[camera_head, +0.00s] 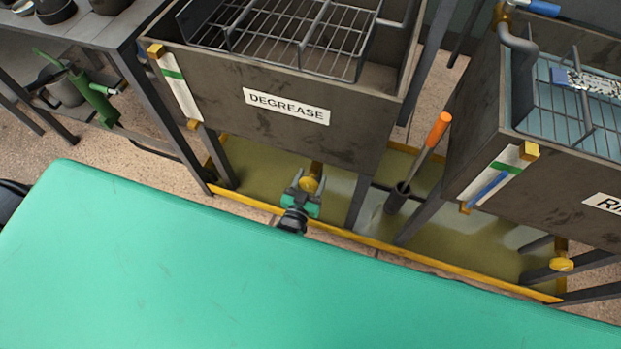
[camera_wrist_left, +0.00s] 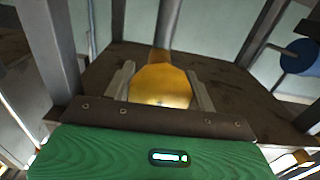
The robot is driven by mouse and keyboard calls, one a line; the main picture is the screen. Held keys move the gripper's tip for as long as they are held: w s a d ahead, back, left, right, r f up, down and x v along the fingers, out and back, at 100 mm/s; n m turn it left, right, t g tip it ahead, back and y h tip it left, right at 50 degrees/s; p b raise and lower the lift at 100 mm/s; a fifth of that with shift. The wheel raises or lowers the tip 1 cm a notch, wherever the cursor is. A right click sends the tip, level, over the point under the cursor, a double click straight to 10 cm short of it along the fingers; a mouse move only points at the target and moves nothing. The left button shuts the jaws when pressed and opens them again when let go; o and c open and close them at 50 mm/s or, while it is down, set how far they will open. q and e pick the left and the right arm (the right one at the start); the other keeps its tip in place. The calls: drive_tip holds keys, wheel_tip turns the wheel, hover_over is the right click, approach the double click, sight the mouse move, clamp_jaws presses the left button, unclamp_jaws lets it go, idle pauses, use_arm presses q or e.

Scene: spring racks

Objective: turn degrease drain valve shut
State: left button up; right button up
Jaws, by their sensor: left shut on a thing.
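The degrease tank (camera_head: 240,104) stands at the upper middle of the head view, with a DEGREASE label on its front. Its drain valve has a yellow round handle (camera_head: 313,184) low under the tank. My left gripper (camera_head: 306,181) is at this handle, with its fingers on either side of it. In the left wrist view the yellow handle (camera_wrist_left: 160,86) fills the gap between the two grey fingers, and my left gripper (camera_wrist_left: 160,80) is shut on it. A pipe runs from the handle up toward the tank. My right gripper is in neither view.
A yellow-edged floor tray (camera_head: 262,203) lies under the tanks. An orange-handled tool (camera_head: 437,130) stands in a dark holder (camera_head: 397,199) right of the valve. Grey tank legs (camera_head: 359,200) flank it. A second tank (camera_head: 470,150) stands at right, with another yellow handle (camera_head: 562,264) below.

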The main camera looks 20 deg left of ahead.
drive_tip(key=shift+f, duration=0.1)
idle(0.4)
use_arm(q)
drive_tip(key=o, duration=1)
drive_tip(key=shift+s, duration=0.1)
drive_tip(key=s, duration=1.3)
drive_tip(key=shift+s+a, duration=0.2)
drive_tip(key=shift+s, duration=0.1)
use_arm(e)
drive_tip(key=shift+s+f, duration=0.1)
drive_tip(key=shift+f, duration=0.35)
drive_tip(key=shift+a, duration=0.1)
